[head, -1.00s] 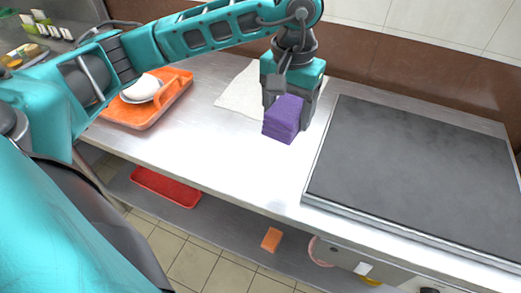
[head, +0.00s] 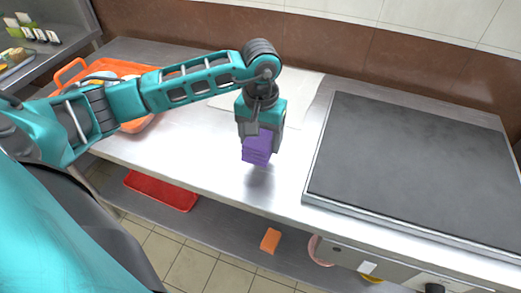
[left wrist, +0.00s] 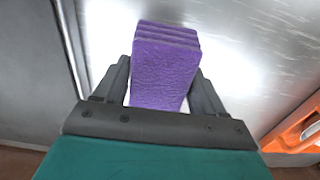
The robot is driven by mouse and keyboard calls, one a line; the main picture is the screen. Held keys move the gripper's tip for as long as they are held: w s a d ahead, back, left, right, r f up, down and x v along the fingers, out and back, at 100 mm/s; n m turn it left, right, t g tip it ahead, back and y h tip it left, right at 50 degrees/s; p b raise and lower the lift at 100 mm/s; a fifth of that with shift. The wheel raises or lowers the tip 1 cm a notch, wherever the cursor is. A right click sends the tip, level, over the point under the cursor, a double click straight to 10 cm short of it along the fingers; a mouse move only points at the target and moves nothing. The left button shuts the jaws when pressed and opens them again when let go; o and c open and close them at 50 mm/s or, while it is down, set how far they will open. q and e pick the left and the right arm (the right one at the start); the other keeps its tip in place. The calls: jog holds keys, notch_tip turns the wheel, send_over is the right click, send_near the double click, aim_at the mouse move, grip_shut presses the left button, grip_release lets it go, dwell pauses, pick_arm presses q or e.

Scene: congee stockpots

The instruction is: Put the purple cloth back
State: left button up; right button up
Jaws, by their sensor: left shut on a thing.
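The purple cloth (head: 257,149) is a folded, layered block. My left gripper (head: 259,135) is shut on it and holds it over the steel counter, left of the dark griddle. In the left wrist view the purple cloth (left wrist: 165,68) sits between the two fingers of the left gripper (left wrist: 163,92). I cannot tell how far the cloth is above the counter. My right gripper is not in view.
The steel counter (head: 200,153) is clear around the cloth. A flat dark griddle (head: 420,165) fills the right side. A pale sheet (head: 300,92) lies behind the gripper. An orange tray (head: 72,74) stands at the left. A red tray (head: 160,190) and an orange block (head: 270,240) are on the lower shelf.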

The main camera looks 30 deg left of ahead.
pick_arm(q)
jog(key=shift+f, duration=2.35)
jog(key=shift+f, duration=0.15)
jog(key=o, duration=1)
